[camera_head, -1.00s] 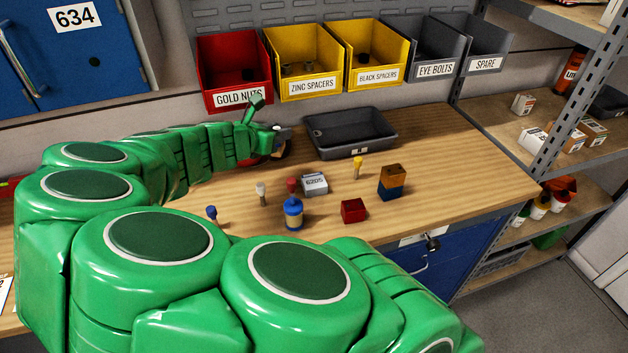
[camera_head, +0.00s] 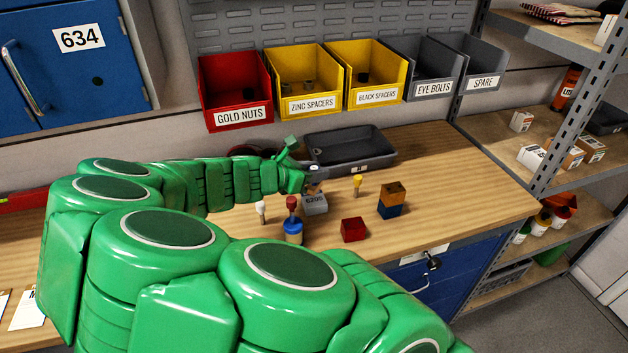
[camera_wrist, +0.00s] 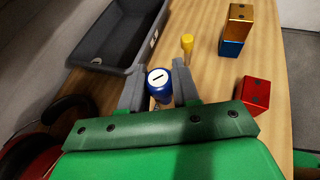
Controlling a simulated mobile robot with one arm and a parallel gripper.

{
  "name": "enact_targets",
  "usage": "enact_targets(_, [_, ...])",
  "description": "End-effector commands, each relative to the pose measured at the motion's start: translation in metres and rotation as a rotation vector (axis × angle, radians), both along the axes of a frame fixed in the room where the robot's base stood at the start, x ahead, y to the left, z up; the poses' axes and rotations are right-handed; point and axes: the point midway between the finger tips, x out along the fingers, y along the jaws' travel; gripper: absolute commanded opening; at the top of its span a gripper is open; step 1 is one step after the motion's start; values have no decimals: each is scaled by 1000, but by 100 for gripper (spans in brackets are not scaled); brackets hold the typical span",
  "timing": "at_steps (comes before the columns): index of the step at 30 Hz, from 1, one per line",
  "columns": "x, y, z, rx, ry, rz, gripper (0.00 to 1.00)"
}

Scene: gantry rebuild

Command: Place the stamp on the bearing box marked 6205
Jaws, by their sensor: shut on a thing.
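The grey bearing box marked 6205 (camera_head: 315,204) lies on the wooden bench. My gripper (camera_head: 314,182) is directly behind and above it in the head view. In the wrist view my gripper (camera_wrist: 160,92) is shut on the stamp (camera_wrist: 158,78), which has a blue body and a white top with a dark dash. The stamp's lower end is hidden there, and the box does not show in that view. In the head view the held stamp is tiny and partly covered by the fingers. I cannot tell whether it touches the box.
A blue jar (camera_head: 293,232), a red-topped peg (camera_head: 292,203) and a white-topped peg (camera_head: 261,210) stand close left. A yellow peg (camera_head: 357,185), red block (camera_head: 353,229) and stacked blocks (camera_head: 391,200) are to the right. A dark tray (camera_head: 350,152) lies behind.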

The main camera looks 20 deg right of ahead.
Motion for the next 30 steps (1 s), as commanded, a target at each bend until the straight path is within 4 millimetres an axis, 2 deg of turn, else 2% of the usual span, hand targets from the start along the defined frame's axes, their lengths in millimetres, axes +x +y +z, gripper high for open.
enact_targets(8, [-1, -1, -27, -4, 2, -2, 0])
enact_targets(20, [0, 0, -31, -1, 1, -1, 0])
enact_targets(21, [0, 0, -32, -1, 1, -1, 32])
enact_targets(26, [0, 0, -31, -1, 0, 0, 56])
enact_targets(30, [0, 0, -31, -1, 0, 0, 56])
